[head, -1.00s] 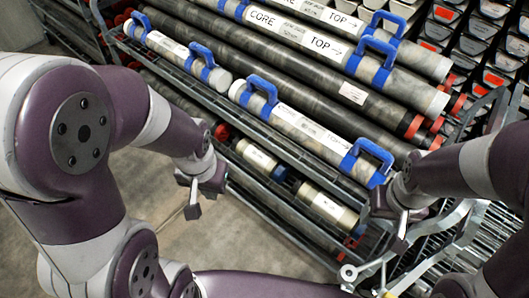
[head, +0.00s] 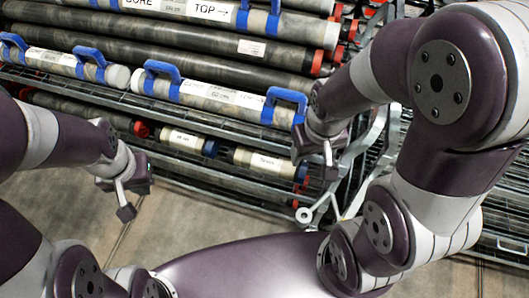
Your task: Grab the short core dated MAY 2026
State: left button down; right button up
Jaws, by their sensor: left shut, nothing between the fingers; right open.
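Two short cores with blue handles lie on the rack's upper front shelf: one at centre (head: 222,97) and one at left (head: 48,58). Two shorter labelled cores lie on the shelf below, one (head: 184,140) to the left of the other (head: 262,161). The label dates are too small to read. My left gripper (head: 125,198) is shut and empty, in front of the rack at lower left. My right gripper (head: 328,162) is open and empty. In the picture it is just right of the centre core's right handle and the lower right core; its depth gap is unclear.
Long cores (head: 170,42) lie behind the short ones on the metal rack (head: 100,91). Grey tubular framework (head: 372,140) stands right of the rack, close to my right arm. Bare floor (head: 190,225) is free in front of the rack.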

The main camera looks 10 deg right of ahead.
aim_at(203, 145)
jog(key=j+z, duration=0.2)
jog(key=z, duration=0.25)
jog(key=i+j+z, duration=0.1)
jog(key=j+z, duration=0.15)
jog(key=z, duration=0.15)
jog(key=j+z, duration=0.2)
jog(key=z, duration=0.25)
jog(key=j+z, duration=0.2)
jog(key=z, duration=0.25)
jog(key=k+j+z, duration=0.1)
jog(key=j, duration=0.25)
jog(key=k+j, duration=0.15)
jog(key=j, duration=0.2)
jog(key=k+j+z, duration=0.15)
jog(key=j, duration=0.2)
jog(key=k+j, duration=0.1)
jog(key=j, duration=0.25)
jog(key=z, duration=0.05)
